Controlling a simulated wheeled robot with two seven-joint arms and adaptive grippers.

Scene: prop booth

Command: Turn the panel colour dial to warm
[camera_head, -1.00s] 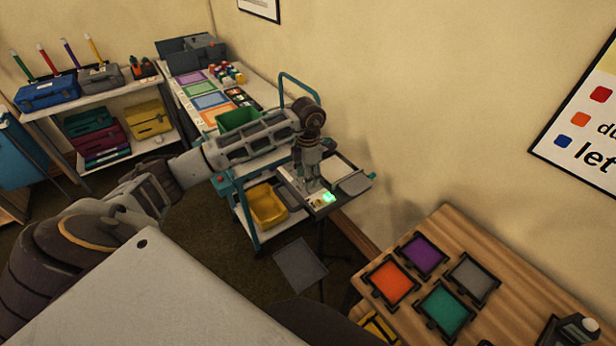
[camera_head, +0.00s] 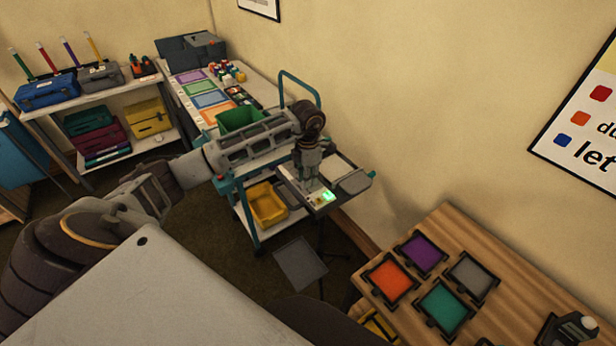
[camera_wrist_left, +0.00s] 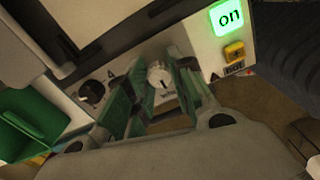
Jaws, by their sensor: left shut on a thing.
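The control panel (camera_wrist_left: 205,60) is pale and sits on the cart; in the head view it shows beside the gripper (camera_head: 291,188). A white dial (camera_wrist_left: 158,74) with a dark pointer mark is on it, with small lettering below that I cannot read surely. My left gripper (camera_wrist_left: 160,86) is shut on this white dial, one greenish finger on either side; in the head view it points down at the panel (camera_head: 311,184). A black dial (camera_wrist_left: 91,92) is left of the fingers. A lit green "on" display (camera_wrist_left: 229,18) is at the upper right. My right gripper is not in view.
A yellow button (camera_wrist_left: 234,52) is below the display. A wooden table (camera_head: 440,240) with coloured squares stands at the lower right. The wall is close behind the cart.

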